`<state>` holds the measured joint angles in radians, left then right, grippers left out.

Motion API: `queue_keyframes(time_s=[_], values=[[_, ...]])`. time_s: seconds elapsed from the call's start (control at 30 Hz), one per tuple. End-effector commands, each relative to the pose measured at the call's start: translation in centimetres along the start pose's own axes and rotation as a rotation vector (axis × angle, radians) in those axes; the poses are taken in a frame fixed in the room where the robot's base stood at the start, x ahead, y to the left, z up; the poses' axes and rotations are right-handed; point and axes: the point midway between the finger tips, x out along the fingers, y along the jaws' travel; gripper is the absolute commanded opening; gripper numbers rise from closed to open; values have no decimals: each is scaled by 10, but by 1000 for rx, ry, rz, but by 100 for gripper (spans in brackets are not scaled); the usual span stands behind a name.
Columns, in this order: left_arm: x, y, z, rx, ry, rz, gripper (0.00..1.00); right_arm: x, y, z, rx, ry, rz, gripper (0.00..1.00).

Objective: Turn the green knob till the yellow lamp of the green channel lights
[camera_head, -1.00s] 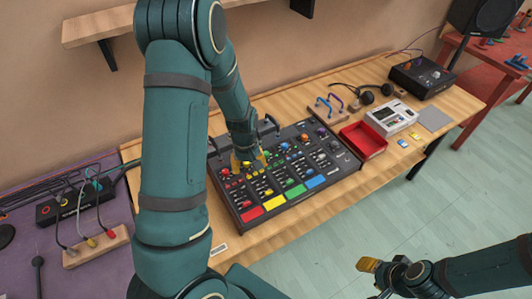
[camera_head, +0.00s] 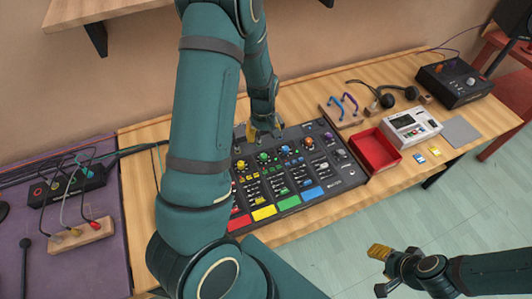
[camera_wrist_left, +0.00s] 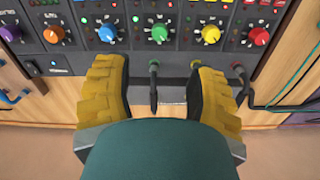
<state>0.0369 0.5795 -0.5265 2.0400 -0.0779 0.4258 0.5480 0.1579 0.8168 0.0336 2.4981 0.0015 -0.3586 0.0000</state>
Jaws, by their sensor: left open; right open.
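The mixer (camera_head: 345,176) lies on the wooden table with a row of coloured knobs. The green knob (camera_head: 264,157) is third from the left in the head view, between yellow and blue. It also shows in the left wrist view (camera_wrist_left: 159,34), clear of the fingers, its pointer visible. My left gripper (camera_head: 264,130) is open and empty over the mixer's back edge, behind the green knob. In the wrist view, its yellow fingers (camera_wrist_left: 158,85) stand apart on either side of the green knob's column. I cannot tell the green channel's yellow lamp's state. My right gripper (camera_head: 380,252) is open, away from the table.
The neighbouring yellow knob (camera_wrist_left: 210,34) and blue knob (camera_wrist_left: 106,34) sit close beside the green one. A red tray (camera_head: 375,150) and a white device (camera_head: 412,129) are to the right.

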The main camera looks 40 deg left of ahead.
Motion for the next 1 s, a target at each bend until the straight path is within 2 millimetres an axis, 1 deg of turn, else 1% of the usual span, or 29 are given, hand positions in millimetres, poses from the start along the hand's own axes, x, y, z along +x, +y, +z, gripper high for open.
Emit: queue_keyframes(time_s=[0.03, 0.3, 0.5, 0.6, 0.7, 1.0], values=[[11, -2, 0, -2, -4, -4, 56, 1, 1, 0, 0, 0, 0, 48], [65, -2, 0, 0, -3, -3, 56, 4, 2, 0, 1, 1, 0, 48], [97, -1, 0, 1, -2, -2, 56, 5, 2, 0, 1, 2, 0, 48], [108, -1, 0, 1, -2, -2, 56, 5, 2, 0, 1, 2, 0, 48], [114, 0, 0, 1, 0, -1, 56, 5, 2, 0, 1, 2, 0, 48], [117, 0, 0, 1, 1, 0, 56, 5, 2, 0, 1, 2, 0, 48]])
